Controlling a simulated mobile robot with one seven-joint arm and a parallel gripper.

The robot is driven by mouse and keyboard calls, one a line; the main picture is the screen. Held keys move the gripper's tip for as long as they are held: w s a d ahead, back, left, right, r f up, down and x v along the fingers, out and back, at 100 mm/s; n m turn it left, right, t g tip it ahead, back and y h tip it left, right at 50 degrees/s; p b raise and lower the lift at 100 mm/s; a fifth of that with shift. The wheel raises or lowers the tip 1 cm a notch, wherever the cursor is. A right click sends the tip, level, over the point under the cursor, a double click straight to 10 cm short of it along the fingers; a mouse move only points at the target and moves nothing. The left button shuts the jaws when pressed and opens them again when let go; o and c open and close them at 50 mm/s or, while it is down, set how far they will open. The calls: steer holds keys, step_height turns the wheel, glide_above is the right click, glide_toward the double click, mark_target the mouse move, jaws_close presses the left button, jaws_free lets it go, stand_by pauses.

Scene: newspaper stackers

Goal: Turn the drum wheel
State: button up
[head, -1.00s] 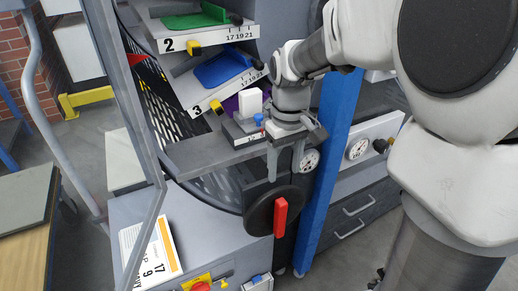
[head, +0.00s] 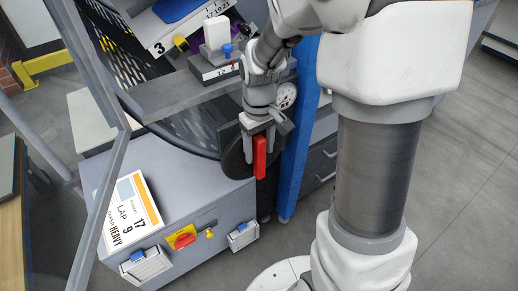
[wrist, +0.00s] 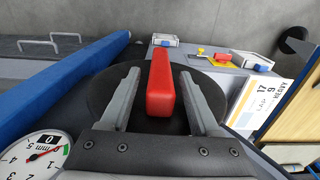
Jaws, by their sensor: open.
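The drum wheel (head: 236,160) is a black disc with a red bar handle (head: 260,158) across its face, on the front of the grey machine. In the head view my gripper (head: 261,160) is at the wheel with its fingers pointing down beside the red handle. In the wrist view the red handle (wrist: 161,85) stands between the two open fingers, with a visible gap on each side. The black wheel (wrist: 203,95) shows behind the fingers, partly hidden by them.
A blue post (head: 300,130) stands close right of the wheel. A dial gauge (wrist: 35,155) sits near my gripper. Below are a panel with a red knob (head: 184,240) on yellow and a paper card (head: 131,212). Grey floor (head: 470,160) is open at right.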

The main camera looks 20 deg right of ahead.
jaws_close()
stand_by(1.4)
